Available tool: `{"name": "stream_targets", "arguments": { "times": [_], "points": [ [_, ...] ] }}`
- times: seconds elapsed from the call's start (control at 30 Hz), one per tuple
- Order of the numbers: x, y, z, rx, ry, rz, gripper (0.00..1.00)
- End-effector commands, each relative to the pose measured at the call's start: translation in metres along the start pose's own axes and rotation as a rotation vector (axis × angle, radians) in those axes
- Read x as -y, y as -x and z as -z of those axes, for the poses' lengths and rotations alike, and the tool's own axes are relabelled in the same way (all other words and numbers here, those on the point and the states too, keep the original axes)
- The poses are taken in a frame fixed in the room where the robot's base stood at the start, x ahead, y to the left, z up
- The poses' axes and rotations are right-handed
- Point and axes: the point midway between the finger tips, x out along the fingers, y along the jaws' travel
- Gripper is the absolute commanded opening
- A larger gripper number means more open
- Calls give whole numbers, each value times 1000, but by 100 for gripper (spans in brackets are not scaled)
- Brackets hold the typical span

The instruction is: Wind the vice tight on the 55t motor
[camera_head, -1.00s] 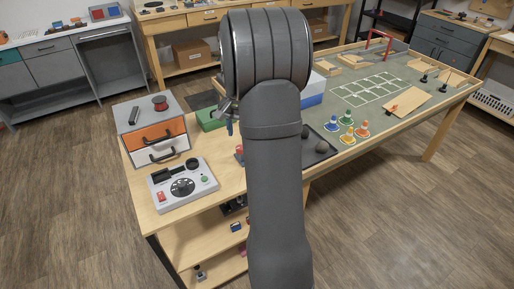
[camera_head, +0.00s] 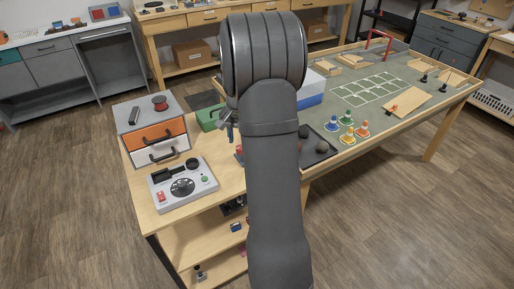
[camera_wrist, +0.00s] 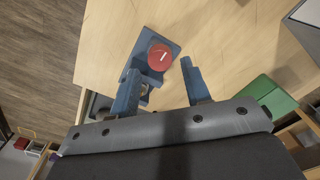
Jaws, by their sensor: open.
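In the wrist view the blue vice (camera_wrist: 172,46) stands on the wooden bench, with a round red knob (camera_wrist: 160,57) bearing a white mark. My gripper (camera_wrist: 160,68) is open, its two blue fingers apart. The knob lies near the fingertips, roughly between them in the picture; I see no contact. A small brassy part (camera_wrist: 144,88) shows between the fingers, by the vice; I cannot tell whether it is the 55t motor. In the head view my gripper (camera_head: 231,133) is partly hidden by my arm, above a sliver of the vice (camera_head: 239,150).
A green box (camera_head: 210,117) stands close to the vice and also shows in the wrist view (camera_wrist: 268,94). A control panel (camera_head: 183,186) and a drawer unit (camera_head: 151,118) stand to the left. A dark tray (camera_head: 322,152) is right of my arm.

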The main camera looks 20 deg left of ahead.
Motion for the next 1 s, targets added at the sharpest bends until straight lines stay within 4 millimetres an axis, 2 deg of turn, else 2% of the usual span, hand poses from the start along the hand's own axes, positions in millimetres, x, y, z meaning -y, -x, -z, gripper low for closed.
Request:
{"name": "stream_targets", "arguments": {
  "times": [0.5,0.77,0.8,1.0],
  "points": [
    [0,-26,0,1,0,0,44],
    [0,-28,0,0,0,0,44],
    [0,-28,0,0,0,0,42],
    [0,-28,0,0,0,0,6]
  ]
}}
